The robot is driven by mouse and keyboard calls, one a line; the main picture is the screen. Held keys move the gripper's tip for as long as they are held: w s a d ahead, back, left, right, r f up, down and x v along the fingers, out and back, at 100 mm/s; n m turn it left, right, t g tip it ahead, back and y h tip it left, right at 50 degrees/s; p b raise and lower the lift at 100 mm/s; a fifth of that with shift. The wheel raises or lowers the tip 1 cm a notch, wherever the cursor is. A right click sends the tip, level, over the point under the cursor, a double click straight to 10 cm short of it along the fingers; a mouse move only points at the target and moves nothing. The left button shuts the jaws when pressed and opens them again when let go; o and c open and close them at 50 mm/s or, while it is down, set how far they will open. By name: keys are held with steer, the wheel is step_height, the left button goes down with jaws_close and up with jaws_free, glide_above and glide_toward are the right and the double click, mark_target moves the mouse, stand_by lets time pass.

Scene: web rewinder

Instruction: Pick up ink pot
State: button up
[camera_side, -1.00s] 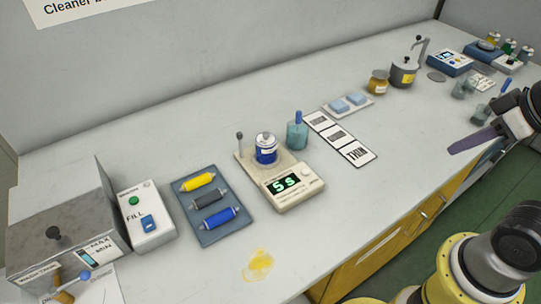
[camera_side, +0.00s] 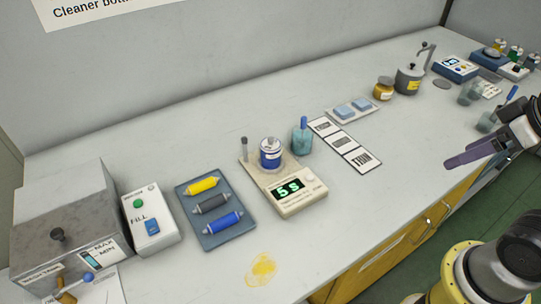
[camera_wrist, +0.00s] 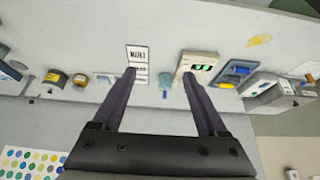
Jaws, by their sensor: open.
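A small blue pot with a white label and a silver lid (camera_side: 271,154) stands upright on the beige device with a green display (camera_side: 297,199). Several small pots with coloured labels (camera_side: 500,46) stand on a blue base at the far right back. The frames do not settle which is the ink pot. My gripper (camera_side: 462,160) is open and empty over the right front edge of the bench, apart from all pots. In the wrist view, its two dark fingers (camera_wrist: 158,75) are spread apart. The blue pot cannot be made out there; the right finger may cover it.
A teal jar (camera_side: 302,138) stands close to the blue pot. White cards (camera_side: 343,142), a tray with pale blue blocks (camera_side: 352,110), an amber jar (camera_side: 383,90) and a grey pump can (camera_side: 408,79) lie behind. Coloured rollers (camera_side: 218,224) lie left. A yellow spill (camera_side: 261,268) marks the front.

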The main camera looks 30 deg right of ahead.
steer(key=o, duration=0.3)
